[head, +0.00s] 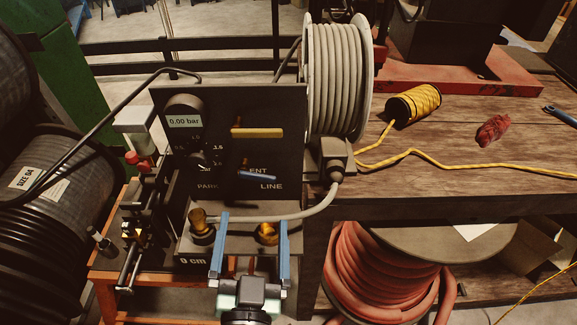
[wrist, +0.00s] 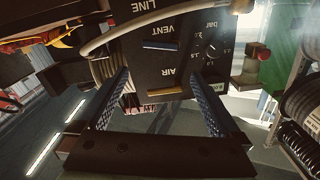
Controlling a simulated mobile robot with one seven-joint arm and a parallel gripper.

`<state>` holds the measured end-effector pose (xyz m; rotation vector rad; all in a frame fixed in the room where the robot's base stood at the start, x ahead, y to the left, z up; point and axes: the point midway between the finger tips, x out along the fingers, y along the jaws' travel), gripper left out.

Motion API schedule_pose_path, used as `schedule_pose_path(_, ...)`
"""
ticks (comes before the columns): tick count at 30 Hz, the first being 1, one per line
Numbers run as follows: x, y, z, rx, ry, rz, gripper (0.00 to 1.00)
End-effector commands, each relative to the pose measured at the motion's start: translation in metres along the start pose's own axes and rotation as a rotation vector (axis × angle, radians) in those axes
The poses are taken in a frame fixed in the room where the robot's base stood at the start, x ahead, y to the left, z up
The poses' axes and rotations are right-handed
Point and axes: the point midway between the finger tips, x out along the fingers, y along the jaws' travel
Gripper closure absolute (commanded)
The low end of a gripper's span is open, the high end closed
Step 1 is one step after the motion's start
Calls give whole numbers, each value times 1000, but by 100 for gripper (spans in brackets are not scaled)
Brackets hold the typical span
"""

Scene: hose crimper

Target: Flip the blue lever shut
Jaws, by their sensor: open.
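The blue lever (head: 257,175) is on the dark upright panel (head: 225,105), beside the lettering VENT and LINE. Its handle lies roughly level. The wrist view, which is upside down, also shows the blue lever (wrist: 160,46) next to VENT. My gripper (head: 253,214) is open and empty, below and in front of the lever in the head view. Its two blue fingers stand wide apart. In the wrist view the open fingers (wrist: 160,73) frame the panel, apart from the lever. I cannot tell the exact gap to the panel.
A yellow lever (head: 257,132) sits above the blue one. A gauge (head: 185,121) reads 0.00 bar. A grey hose (head: 290,214) crosses low in front of the panel, near brass fittings (head: 201,226). A hose reel (head: 337,80) stands at the right.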

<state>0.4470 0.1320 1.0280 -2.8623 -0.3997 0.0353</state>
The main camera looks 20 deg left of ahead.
Motion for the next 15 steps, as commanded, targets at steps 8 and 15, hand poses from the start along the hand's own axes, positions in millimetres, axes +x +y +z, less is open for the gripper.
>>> schedule_pose_path(8,14,-1,7,6,-10,-1,0)
schedule_pose_path(15,53,-1,6,3,-10,-1,0)
